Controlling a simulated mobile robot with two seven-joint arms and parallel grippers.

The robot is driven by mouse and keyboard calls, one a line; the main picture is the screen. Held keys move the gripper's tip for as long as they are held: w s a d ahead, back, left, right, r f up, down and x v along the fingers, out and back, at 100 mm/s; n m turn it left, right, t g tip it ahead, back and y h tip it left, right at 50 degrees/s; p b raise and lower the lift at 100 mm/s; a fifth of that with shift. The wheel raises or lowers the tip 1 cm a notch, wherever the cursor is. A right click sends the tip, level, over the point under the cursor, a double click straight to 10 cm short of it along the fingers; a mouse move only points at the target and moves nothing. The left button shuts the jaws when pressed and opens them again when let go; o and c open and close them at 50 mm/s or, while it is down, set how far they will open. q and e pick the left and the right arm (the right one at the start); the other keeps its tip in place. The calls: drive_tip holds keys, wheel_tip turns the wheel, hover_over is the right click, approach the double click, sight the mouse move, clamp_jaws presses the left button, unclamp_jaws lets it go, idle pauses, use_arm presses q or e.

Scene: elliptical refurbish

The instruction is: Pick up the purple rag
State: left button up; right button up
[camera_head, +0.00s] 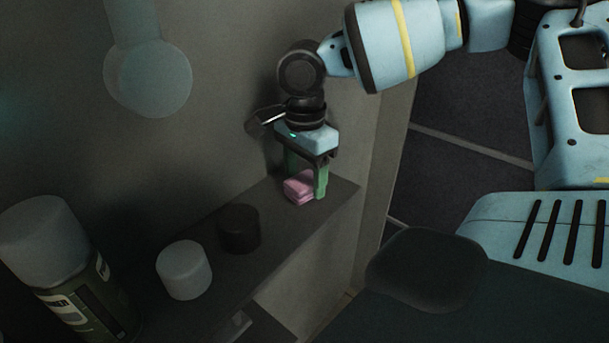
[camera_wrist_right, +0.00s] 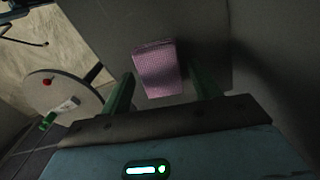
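The purple rag (camera_head: 299,187) is a small folded pinkish-purple cloth on the end of a dark shelf (camera_head: 262,228). My right gripper (camera_head: 306,184) is directly above and around it, pointing down, with its green fingers on either side of the rag. In the right wrist view the rag (camera_wrist_right: 158,68) lies between the two spread green fingers, with a visible gap at the right finger. The right gripper (camera_wrist_right: 163,92) is open. My left gripper is not in view.
On the same shelf stand a black cylinder (camera_head: 239,229), a white cylinder (camera_head: 184,269) and a large capped can (camera_head: 72,272) at the left. A wall rises behind the shelf. The shelf's right end is close to the rag.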

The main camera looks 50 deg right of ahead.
sight(305, 180)
drive_tip(key=c, duration=0.8)
wheel_tip(305, 180, up, 10)
